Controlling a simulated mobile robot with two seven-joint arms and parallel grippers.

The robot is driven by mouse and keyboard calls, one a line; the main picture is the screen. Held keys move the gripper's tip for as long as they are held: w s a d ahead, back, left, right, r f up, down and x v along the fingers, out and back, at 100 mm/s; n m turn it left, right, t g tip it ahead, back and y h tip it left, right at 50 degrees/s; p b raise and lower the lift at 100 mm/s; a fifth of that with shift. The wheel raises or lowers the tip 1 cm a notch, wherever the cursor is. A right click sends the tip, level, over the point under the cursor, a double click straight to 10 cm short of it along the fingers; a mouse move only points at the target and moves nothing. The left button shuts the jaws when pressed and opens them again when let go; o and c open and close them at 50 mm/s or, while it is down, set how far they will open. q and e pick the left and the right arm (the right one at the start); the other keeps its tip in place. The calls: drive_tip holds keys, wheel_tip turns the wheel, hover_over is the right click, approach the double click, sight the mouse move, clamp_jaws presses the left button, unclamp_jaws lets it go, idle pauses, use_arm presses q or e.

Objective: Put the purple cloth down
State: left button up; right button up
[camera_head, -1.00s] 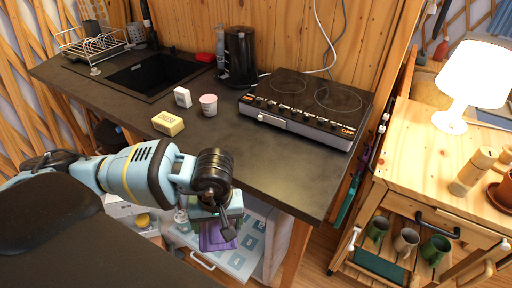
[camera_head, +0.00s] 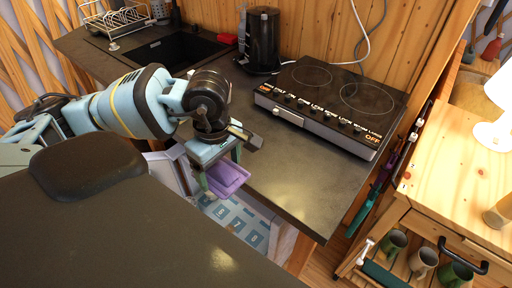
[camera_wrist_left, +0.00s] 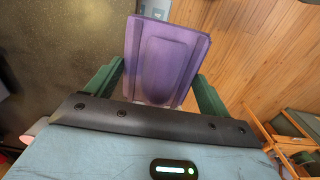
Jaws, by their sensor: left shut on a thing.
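The purple cloth (camera_head: 228,175) looks like a flat folded piece with a raised middle. It is held at the front edge of the dark counter (camera_head: 290,190), over the open drawer (camera_head: 240,218) in the picture; its exact height is hard to tell. My left gripper (camera_head: 219,168) points down with its green fingers shut on the cloth. In the left wrist view the cloth (camera_wrist_left: 167,60) sits between the two fingers and sticks out past them. My right gripper is not in view.
The counter front before the hob is clear. A wooden cart (camera_head: 440,195) with mugs stands at the right.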

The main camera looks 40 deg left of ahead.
use_arm(q)
hover_over(256, 155)
drive_tip(key=shift+s+f, duration=0.3)
drive_tip(key=shift+f, duration=0.25)
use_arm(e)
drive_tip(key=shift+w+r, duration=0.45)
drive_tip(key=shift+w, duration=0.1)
use_arm(q)
drive_tip(key=shift+w, duration=0.3)
wheel_tip(256, 155, down, 3)
drive_tip(key=shift+w+f+p, duration=0.1)
drive_tip(key=shift+p, duration=0.4)
drive_tip(key=shift+f, duration=0.2)
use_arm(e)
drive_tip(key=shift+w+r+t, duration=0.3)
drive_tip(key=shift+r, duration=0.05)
